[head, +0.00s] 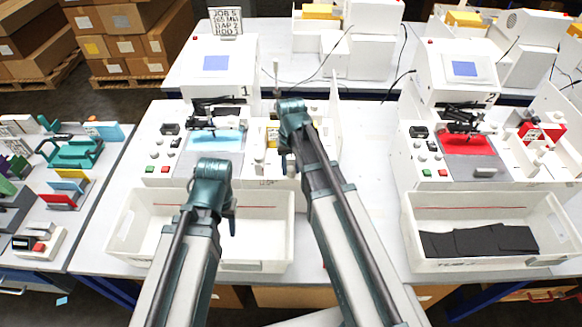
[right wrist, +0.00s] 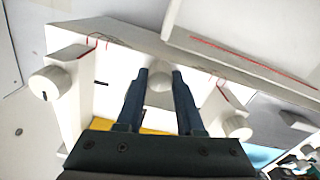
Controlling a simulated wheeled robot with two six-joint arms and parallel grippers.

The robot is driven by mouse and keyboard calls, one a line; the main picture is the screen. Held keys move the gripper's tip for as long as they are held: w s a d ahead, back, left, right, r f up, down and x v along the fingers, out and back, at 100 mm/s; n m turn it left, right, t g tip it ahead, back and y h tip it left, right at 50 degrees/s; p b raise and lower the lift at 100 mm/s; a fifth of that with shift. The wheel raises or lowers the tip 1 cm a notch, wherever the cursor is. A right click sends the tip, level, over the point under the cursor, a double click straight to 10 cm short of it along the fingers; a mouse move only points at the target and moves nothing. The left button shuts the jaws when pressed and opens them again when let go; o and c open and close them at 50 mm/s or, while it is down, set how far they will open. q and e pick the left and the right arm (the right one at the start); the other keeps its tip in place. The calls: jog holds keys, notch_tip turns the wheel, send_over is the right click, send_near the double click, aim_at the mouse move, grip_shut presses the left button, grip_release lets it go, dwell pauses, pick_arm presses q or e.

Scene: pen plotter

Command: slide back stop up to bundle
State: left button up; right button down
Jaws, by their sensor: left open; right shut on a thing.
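My right gripper (head: 284,150) is at the feed unit to the right of plotter 1 (head: 212,70). In the right wrist view its dark fingers (right wrist: 160,73) are shut on a round white knob (right wrist: 159,79), which looks like part of the back stop. A yellow piece (right wrist: 155,131), probably the bundle, shows partly behind the gripper body; yellow also shows in the head view (head: 272,135). Whether the stop touches it is hidden. Two other white knobs, left (right wrist: 48,82) and right (right wrist: 235,126), flank the fingers. My left gripper (head: 212,212) is open above the white bin (head: 128,218).
Plotter 2 (head: 462,72) stands at the right with a red sheet (head: 468,143) on its bed. Its bin (head: 415,222) holds black sheets (head: 480,241). A job sign (head: 226,21) stands behind plotter 1. Coloured parts fill the left table; bare tabletop (head: 366,150) lies between the machines.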

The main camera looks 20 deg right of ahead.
jog(key=w, duration=0.2)
jog(key=w+d, duration=0.1)
jog(key=w, duration=0.1)
jog(key=w+d, duration=0.1)
jog(key=w, duration=0.2)
jog(key=shift+w, duration=0.1)
jog(key=c, duration=0.5)
grip_release()
notch_tip(320, 180, up, 14)
jog(key=p, duration=1.4)
jog(key=shift+f, duration=0.1)
jog(key=shift+c, duration=0.3)
